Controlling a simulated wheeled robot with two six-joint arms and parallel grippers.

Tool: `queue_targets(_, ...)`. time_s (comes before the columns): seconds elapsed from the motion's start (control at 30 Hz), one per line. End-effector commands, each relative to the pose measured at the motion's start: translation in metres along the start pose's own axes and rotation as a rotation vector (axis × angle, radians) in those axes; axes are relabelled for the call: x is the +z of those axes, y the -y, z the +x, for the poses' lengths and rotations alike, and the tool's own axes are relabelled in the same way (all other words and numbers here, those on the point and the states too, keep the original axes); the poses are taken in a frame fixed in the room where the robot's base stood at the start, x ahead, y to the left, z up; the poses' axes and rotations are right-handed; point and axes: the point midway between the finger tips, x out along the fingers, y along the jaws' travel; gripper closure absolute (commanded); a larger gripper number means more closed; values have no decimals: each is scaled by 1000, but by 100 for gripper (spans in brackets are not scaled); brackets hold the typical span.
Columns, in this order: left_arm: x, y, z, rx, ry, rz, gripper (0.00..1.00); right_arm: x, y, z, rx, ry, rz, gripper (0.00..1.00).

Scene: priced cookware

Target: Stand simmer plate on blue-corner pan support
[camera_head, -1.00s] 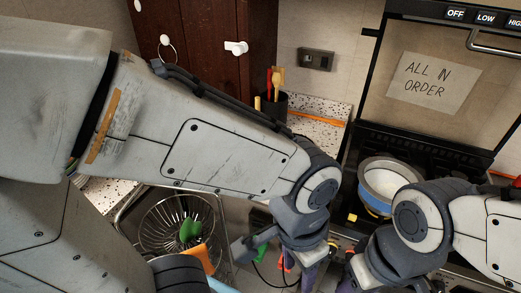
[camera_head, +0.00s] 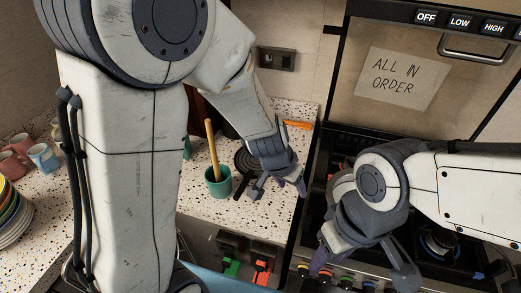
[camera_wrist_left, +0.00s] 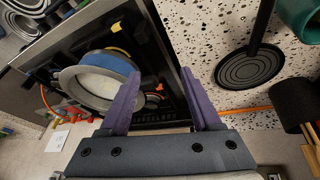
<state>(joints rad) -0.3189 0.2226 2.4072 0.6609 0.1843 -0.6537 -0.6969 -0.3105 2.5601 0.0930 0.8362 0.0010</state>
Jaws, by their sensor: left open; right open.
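A dark round plate with a long handle, seemingly the simmer plate (camera_wrist_left: 250,66), lies on the speckled counter, its ridged disc clear in the left wrist view. In the head view the plate (camera_head: 243,160) is partly hidden by my left arm. My left gripper (camera_head: 280,188) is open and empty above the counter, right of the plate; its purple fingers also show in the left wrist view (camera_wrist_left: 165,100). A black pan support with a blue mark (camera_head: 478,275) is at the hob's right. My right gripper (camera_head: 362,268) is open and empty over the hob's front left.
A pale pot with a blue band (camera_wrist_left: 95,82) stands on the hob, mostly behind my right arm in the head view. A green cup (camera_head: 217,181) with a wooden stick stands left of the plate. Mugs (camera_head: 43,157) and stacked plates (camera_head: 12,215) are far left.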

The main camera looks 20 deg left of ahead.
Motion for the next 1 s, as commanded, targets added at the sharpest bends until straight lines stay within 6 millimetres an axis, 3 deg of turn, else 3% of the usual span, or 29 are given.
queue_targets(0.03, -9, 32, 9, -64, -14, -49, 36, -1, 1, -12, 0, 0, 0, 50)
queue_targets(0.1, -15, 73, 22, -157, -33, -90, 36, -1, 1, -17, 0, 0, 0, 50)
queue_targets(0.2, -11, 120, 33, -272, -31, -129, 36, -1, 2, -23, 0, 0, 1, 50)
queue_targets(0.3, -4, 148, 39, -345, -18, -147, 36, -1, 2, -25, 0, 0, 1, 50)
queue_targets(0.43, 0, 164, 50, -380, -11, -153, 36, -1, 1, -19, 0, 0, 1, 50)
queue_targets(1.0, 2, 192, 123, -377, -10, -151, 36, 1, -2, 20, 0, 0, 0, 50)
